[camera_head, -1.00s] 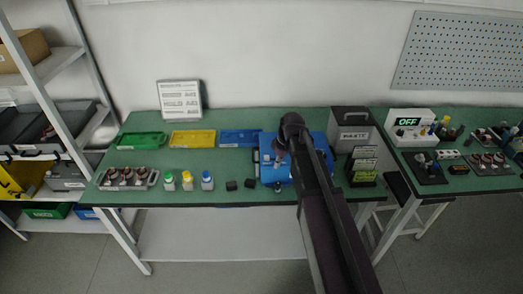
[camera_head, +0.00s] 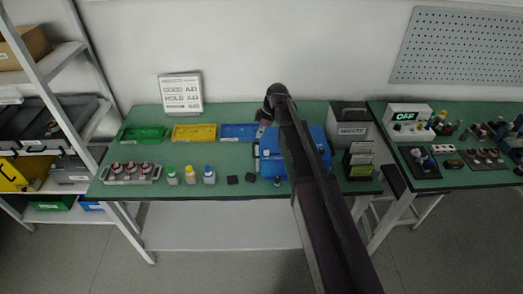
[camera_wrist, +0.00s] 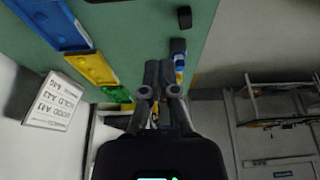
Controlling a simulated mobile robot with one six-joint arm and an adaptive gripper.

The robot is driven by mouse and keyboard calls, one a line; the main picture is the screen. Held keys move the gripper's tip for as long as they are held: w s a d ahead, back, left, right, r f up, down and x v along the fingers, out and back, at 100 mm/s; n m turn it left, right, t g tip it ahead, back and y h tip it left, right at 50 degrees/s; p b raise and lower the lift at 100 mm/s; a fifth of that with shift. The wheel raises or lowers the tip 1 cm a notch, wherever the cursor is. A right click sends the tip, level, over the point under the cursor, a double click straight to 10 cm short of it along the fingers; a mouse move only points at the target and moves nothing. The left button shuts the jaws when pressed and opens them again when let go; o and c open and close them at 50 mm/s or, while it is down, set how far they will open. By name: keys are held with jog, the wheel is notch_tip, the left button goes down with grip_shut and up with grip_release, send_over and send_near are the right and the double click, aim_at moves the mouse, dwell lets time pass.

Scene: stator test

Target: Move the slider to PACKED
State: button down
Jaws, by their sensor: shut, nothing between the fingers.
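No slider and no PACKED label can be made out in either view. A blue case (camera_head: 318,158) lies on the green bench, partly hidden behind my arm in the head view. A pale narrow part (camera_head: 257,158) shows along its left edge; what it is cannot be told. A small dark item (camera_head: 277,181) is at its front edge. My gripper (camera_head: 262,127) is shut and empty, at the back left of the case and beside the blue tray. In the wrist view my gripper (camera_wrist: 158,68) shows its dark fingers close together with nothing held.
Green (camera_head: 143,135), yellow (camera_head: 194,133) and blue (camera_head: 238,132) trays line the back. Capped bottles (camera_head: 191,178), dark blocks (camera_head: 233,180) and a grey rack (camera_head: 131,173) stand in front. A grey waste box (camera_head: 350,131) and card holder (camera_head: 361,161) are right of the case.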

aim_at(271, 155)
jog(key=shift+f, duration=0.15)
jog(key=b+x, duration=1)
jog(key=shift+d+p, duration=0.3)
jog(key=shift+d, duration=1.75)
jog(key=shift+d, duration=2.55)
jog(key=shift+a, duration=0.1)
